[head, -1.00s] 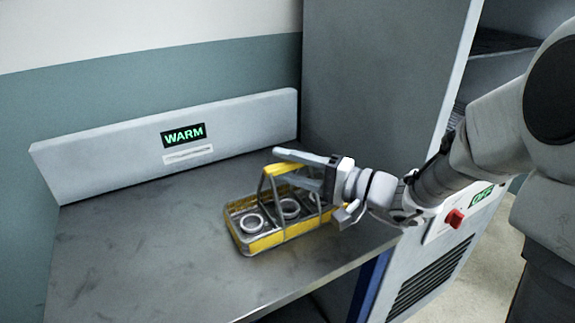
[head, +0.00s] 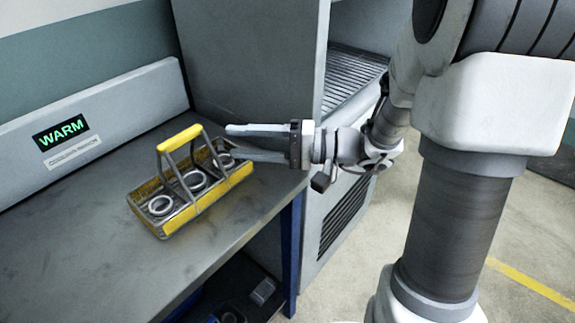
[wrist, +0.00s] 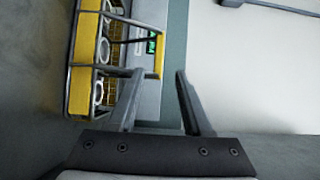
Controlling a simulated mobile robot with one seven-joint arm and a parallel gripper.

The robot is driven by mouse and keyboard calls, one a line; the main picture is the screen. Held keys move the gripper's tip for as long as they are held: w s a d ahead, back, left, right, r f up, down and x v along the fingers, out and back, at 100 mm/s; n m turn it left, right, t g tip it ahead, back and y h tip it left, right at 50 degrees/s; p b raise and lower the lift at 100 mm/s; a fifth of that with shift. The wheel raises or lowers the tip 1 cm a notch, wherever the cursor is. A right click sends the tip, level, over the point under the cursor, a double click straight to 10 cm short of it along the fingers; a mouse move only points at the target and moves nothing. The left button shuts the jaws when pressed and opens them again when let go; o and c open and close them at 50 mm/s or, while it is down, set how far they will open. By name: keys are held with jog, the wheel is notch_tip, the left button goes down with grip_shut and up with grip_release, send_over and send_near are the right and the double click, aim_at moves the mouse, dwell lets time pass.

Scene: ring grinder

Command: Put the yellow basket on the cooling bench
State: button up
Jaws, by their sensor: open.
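The yellow basket (head: 212,190) stands upright on the grey bench (head: 75,240), with several metal rings inside and its yellow-topped handle raised. The bench's back panel carries a green lit "WARM" sign (head: 61,133). My gripper (head: 228,142) is open and empty, just right of the basket and apart from its handle in the head view. In the wrist view the basket (wrist: 82,62) is at the upper left, with its handle near the left finger. The open fingers (wrist: 155,85) have nothing between them.
A tall grey cabinet (head: 250,60) stands at the bench's right end, with a slatted shelf (head: 352,80) inside it. Dark items lie on a lower shelf under the bench (head: 240,295). The bench is clear left of the basket. Open floor (head: 525,225) with a yellow line lies to the right.

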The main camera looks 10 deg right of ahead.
jog(key=s+a+n+g+h, duration=0.2)
jog(key=s+a+g+h, duration=0.15)
jog(key=s, duration=0.35)
jog(key=s+d+f+n+g+h, duration=0.1)
jog(key=s+d+f+h, duration=0.1)
jog(key=s+d+h, duration=0.15)
jog(key=s+d+f+n+h, duration=0.1)
jog(key=s+d+f+h, duration=0.15)
jog(key=s+h, duration=0.25)
jog(key=d+r+t+h, duration=0.4)
jog(key=d+r+h, duration=0.1)
jog(key=d, duration=0.3)
notch_tip(320, 180, up, 16)
jog(key=p, duration=1.6)
jog(key=shift+a+r+p, duration=0.2)
jog(key=shift+p, duration=0.2)
jog(key=shift+w, duration=0.1)
jog(key=shift+a, duration=0.1)
